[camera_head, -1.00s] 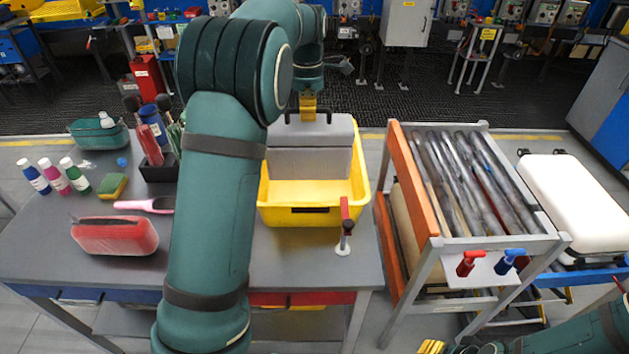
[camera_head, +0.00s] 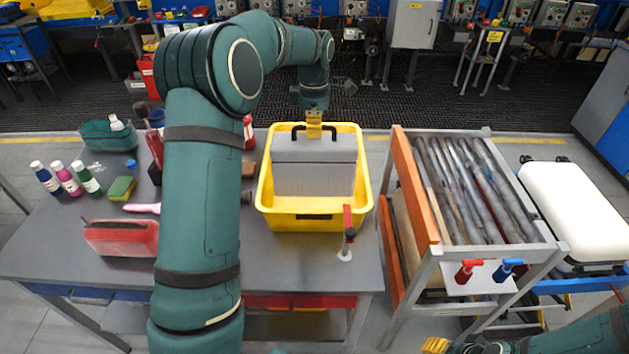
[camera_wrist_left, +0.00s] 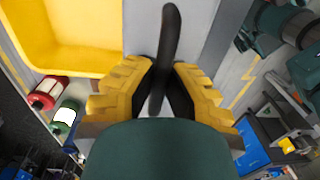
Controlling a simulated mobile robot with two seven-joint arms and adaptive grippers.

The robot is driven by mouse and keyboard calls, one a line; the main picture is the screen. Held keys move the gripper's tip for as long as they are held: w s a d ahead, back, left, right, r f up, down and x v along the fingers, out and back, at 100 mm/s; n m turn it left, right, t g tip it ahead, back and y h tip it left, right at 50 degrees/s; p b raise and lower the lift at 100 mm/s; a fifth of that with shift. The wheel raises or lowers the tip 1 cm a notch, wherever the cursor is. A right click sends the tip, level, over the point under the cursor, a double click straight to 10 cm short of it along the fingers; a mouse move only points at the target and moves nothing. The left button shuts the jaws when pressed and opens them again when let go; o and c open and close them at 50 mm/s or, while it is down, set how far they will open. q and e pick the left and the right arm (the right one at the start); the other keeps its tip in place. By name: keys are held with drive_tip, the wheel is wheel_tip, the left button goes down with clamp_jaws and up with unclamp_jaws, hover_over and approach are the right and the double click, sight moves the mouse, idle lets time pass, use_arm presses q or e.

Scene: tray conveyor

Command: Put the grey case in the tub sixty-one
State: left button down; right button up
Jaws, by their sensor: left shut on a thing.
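The grey case (camera_head: 314,170) hangs upright in the back part of the yellow tub (camera_head: 305,224); I cannot tell whether it touches the floor of the tub. My left gripper (camera_head: 314,126) is shut on its black handle, which shows between the yellow fingers (camera_wrist_left: 160,95) in the left wrist view (camera_wrist_left: 169,45). The tub's rim shows behind and beside the case. No number is readable on the tub. My right gripper (camera_head: 436,346) shows only in part at the bottom edge, and its jaws are unclear.
A red-topped clamp (camera_head: 347,233) stands at the tub's front right corner. Left on the table are a red case (camera_head: 122,238), bottles (camera_head: 67,178), a sponge (camera_head: 122,188) and a teal container (camera_head: 108,135). A rack of pipes (camera_head: 440,250) stands right of the table.

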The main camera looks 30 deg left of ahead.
sight(314, 159)
use_arm(q)
drive_tip(key=shift+f, duration=4.95)
drive_tip(key=shift+w+f+b, duration=0.1)
drive_tip(key=shift+b, duration=0.2)
drive_tip(key=c, duration=1.1)
unclamp_jaws()
drive_tip(key=shift+c, duration=0.2)
drive_tip(key=r, duration=0.6)
drive_tip(key=r+p, duration=0.1)
drive_tip(key=r, duration=0.5)
drive_tip(key=shift+w+a, duration=0.15)
drive_tip(key=shift+w, duration=0.05)
